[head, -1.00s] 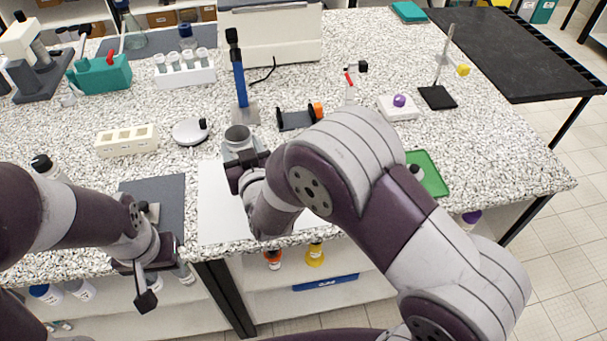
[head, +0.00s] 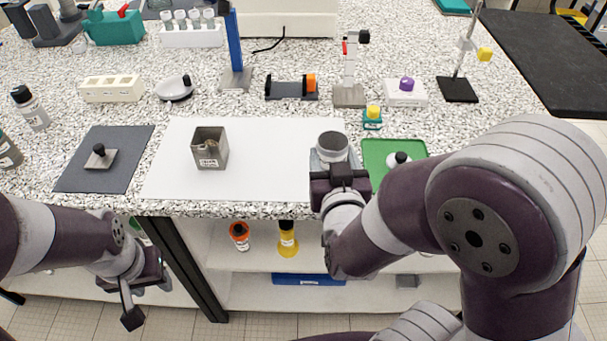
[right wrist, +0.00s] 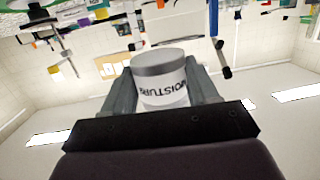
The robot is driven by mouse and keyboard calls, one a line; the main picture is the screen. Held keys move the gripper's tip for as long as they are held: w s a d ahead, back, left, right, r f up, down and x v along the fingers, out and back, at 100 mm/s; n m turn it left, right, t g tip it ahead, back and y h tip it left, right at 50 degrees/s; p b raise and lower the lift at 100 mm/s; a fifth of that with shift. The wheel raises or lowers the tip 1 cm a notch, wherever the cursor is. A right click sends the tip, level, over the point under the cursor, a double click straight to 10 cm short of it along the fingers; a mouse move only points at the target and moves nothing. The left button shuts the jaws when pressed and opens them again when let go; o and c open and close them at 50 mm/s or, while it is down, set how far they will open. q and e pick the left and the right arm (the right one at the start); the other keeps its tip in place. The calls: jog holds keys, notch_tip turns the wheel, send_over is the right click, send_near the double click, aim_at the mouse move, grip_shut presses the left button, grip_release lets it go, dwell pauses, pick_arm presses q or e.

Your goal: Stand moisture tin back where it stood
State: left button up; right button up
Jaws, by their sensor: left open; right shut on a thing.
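The moisture tin (head: 332,147) is a small grey cylinder with a white label. In the right wrist view its label on the tin (right wrist: 160,85) reads "MOISTURE", upside down. My right gripper (head: 338,172) is shut on it, with a finger on each side. It is over the right end of the white sheet, just left of the green tray (head: 420,150); I cannot tell whether it touches the surface. My left gripper (head: 140,290) is open and empty, in front of the bench and below its top.
A square grey box (head: 210,148) with a label stands on the white sheet (head: 265,180). A dark mat (head: 75,175) with a knobbed plate lies left. A small teal-and-yellow item (head: 373,117) stands behind the tin. The green tray holds a black-topped white item (head: 398,159).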

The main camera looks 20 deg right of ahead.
aim_at(300, 174)
jog(key=w+a+f, duration=0.1)
jog(key=w+f, duration=0.1)
jog(key=w, duration=0.1)
jog(key=w+a+f, duration=0.1)
jog(key=w+f, duration=0.1)
jog(key=w, duration=0.1)
jog(key=w+a+f, duration=0.1)
jog(key=w+f, duration=0.1)
jog(key=w, duration=0.1)
jog(key=shift+a, duration=0.3)
jog(key=shift+c, duration=0.5)
jog(key=shift+w+a+f+b, duration=0.1)
jog(key=shift+w+f+b, duration=0.05)
jog(key=shift+f+b, duration=0.15)
notch_tip(300, 174, down, 4)
jog(key=shift+r+b, duration=0.1)
jog(key=shift+b, duration=0.25)
pick_arm(q)
notch_tip(300, 174, down, 4)
jog(key=shift+f, duration=0.1)
jog(key=shift+a, duration=0.1)
pick_arm(e)
jog(key=o, duration=1.1)
